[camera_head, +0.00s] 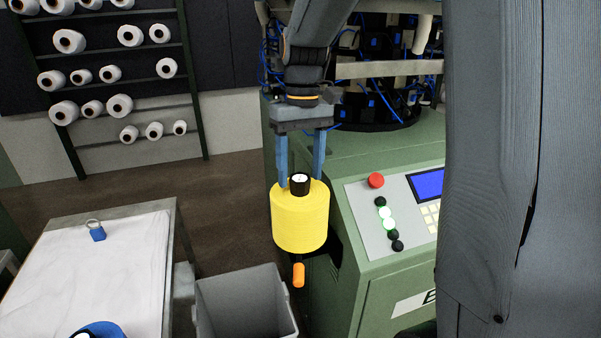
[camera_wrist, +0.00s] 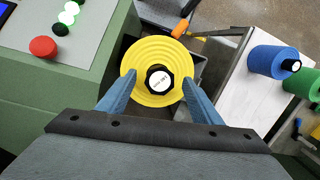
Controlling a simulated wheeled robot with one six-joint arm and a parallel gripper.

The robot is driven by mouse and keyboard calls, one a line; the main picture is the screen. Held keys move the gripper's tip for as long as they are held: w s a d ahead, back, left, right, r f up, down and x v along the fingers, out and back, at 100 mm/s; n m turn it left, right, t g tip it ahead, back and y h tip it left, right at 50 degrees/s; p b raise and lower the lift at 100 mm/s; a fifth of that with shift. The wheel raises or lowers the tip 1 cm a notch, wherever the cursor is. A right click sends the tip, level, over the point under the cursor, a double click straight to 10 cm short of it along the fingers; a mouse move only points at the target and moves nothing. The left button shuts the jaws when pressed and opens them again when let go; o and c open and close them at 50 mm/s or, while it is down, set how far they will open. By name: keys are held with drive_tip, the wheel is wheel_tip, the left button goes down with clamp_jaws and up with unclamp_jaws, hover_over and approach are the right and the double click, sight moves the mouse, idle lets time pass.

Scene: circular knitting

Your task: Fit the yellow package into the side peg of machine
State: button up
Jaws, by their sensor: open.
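The yellow package (camera_head: 300,222) is upright beside the green machine (camera_head: 390,285), at its left side. It has a black core with a white top. In the wrist view the yellow package (camera_wrist: 145,95) shows from above as ringed yellow around the core. My gripper (camera_head: 300,181) points down from above, its two blue fingers apart on either side of the core, at the package's top. In the wrist view my gripper (camera_wrist: 158,78) spans the core with visible gaps. The side peg is hidden; I cannot tell whether the package sits on it.
An orange-tipped piece (camera_head: 298,275) shows just below the package. A grey bin (camera_head: 245,305) stands below left. A white-topped cart (camera_head: 90,265) is at left; blue (camera_wrist: 268,62) and green (camera_wrist: 303,82) packages are on it. The control panel (camera_head: 385,215) has a red button (camera_head: 376,181).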

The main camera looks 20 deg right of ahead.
drive_tip(key=r, duration=0.2)
drive_tip(key=r+b, duration=0.1)
drive_tip(key=r, duration=0.1)
drive_tip(key=r+b, duration=0.1)
drive_tip(key=r, duration=0.2)
drive_tip(key=shift+w+d, duration=0.25)
drive_tip(key=shift+w, duration=0.15)
drive_tip(key=shift+s, duration=0.1)
